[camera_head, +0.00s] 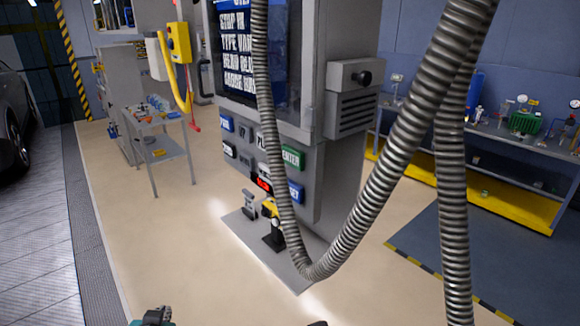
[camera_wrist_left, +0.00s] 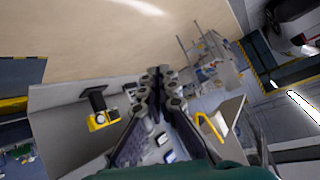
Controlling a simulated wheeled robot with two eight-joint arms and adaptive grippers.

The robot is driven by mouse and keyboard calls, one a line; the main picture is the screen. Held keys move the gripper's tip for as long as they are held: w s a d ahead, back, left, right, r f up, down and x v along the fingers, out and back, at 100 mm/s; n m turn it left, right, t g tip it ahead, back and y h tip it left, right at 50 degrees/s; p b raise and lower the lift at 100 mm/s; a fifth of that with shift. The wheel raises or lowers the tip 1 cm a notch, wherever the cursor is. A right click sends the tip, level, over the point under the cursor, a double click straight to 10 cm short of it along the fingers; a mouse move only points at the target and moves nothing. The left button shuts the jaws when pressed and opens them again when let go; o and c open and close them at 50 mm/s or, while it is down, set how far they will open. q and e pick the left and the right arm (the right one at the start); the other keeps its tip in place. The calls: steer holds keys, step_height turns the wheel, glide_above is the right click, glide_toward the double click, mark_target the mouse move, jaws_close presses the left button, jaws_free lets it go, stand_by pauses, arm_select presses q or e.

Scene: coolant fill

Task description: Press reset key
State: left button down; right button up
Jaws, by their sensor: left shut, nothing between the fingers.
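The grey machine (camera_head: 310,150) stands in the middle of the head view, with a text screen above and a panel of keys below. A blue key (camera_head: 295,192), its visible letters ending in "SET", sits low on the panel's right, under the green ENTER key (camera_head: 293,156). The hose hides part of the panel. My left gripper (camera_head: 157,316) shows only at the bottom edge, well short of the keys. In the left wrist view its fingers (camera_wrist_left: 156,74) are together and empty. A blue key (camera_wrist_left: 168,156) shows there beside the fingers, its label unreadable.
A grey ribbed hose (camera_head: 385,165) loops in front of the machine. A black and yellow device (camera_head: 272,228) stands at its base. A small cart (camera_head: 158,150) stands left, a workbench (camera_head: 500,130) right. The floor (camera_head: 160,240) in front left is clear.

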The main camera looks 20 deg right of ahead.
arm_select(q)
steer(key=w+d+r+m+t+h+p, duration=0.2)
steer(key=d+r+p, duration=0.4)
steer(key=d, duration=0.6)
steer(key=w+d+r+m+t+h+p, duration=0.1)
steer(key=w+d+r+m+h+p, duration=0.3)
steer(key=d+r, duration=0.6)
steer(key=w+d+m+p, duration=0.2)
steer(key=w+p, duration=0.1)
steer(key=shift+r+t+h, duration=0.3)
steer(key=shift+r+t, duration=0.05)
steer(key=shift+t, duration=0.05)
arm_select(e)
step_height(320, 180, up, 16)
steer(key=shift+f, duration=0.1)
arm_select(q)
glide_toward(285, 189)
steer(key=w+f, duration=0.1)
steer(key=w, duration=0.3)
steer(key=shift+w+d, duration=0.3)
steer(key=shift+d, duration=0.4)
steer(key=shift+d, duration=0.15)
steer(key=shift+w+d, duration=0.1)
steer(key=shift+d, duration=0.15)
arm_select(e)
steer(key=shift+f, duration=0.2)
